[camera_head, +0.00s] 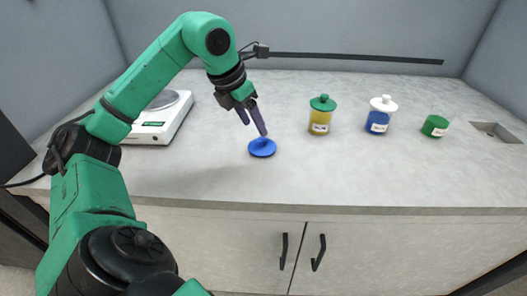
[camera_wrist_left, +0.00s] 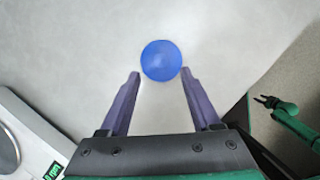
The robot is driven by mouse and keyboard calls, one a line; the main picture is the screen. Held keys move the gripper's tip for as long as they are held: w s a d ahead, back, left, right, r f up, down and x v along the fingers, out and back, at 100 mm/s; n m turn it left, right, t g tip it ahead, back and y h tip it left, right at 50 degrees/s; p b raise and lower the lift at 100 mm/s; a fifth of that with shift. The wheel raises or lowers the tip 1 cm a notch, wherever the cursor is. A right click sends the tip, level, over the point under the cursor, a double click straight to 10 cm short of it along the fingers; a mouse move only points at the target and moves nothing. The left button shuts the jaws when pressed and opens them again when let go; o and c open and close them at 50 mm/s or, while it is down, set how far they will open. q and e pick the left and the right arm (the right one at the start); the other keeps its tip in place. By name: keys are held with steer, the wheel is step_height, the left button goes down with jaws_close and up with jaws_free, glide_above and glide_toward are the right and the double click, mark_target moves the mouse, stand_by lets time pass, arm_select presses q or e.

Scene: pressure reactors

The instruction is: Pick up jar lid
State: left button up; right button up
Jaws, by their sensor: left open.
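The jar lid (camera_head: 262,148) is a round blue disc lying flat on the counter, near the middle of the head view. In the left wrist view the lid (camera_wrist_left: 160,61) shows from above, just beyond the fingertips and centred between them. My left gripper (camera_head: 254,122) is open, with its fingers pointing down above the lid. In the wrist view the left gripper (camera_wrist_left: 160,75) has its two purple fingers spread, with nothing between them. My right gripper (camera_wrist_left: 266,101) shows small at the right of the wrist view, too small to judge its jaws.
A white scale (camera_head: 158,120) stands left of the lid. To the right are a yellow jar with a green lid (camera_head: 320,118), a blue jar with a white lid (camera_head: 380,115) and a green jar (camera_head: 435,126). A sink recess (camera_head: 496,132) is at far right. The front counter is clear.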

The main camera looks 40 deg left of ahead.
mark_target(262, 139)
arm_select(q)
steer(key=x, duration=0.5)
steer(key=shift+f+b, duration=0.25)
steer(key=shift+b, duration=0.1)
steer(key=shift+w+f, duration=0.2)
steer(key=shift+w, duration=0.05)
jaws_close()
arm_select(e)
steer(key=shift+w+d+f, duration=0.1)
steer(key=shift+w+f, duration=0.05)
steer(key=shift+w, duration=0.3)
steer(key=shift+w+d+f, duration=0.1)
steer(key=shift+w+f, duration=0.05)
steer(key=shift+w, duration=0.3)
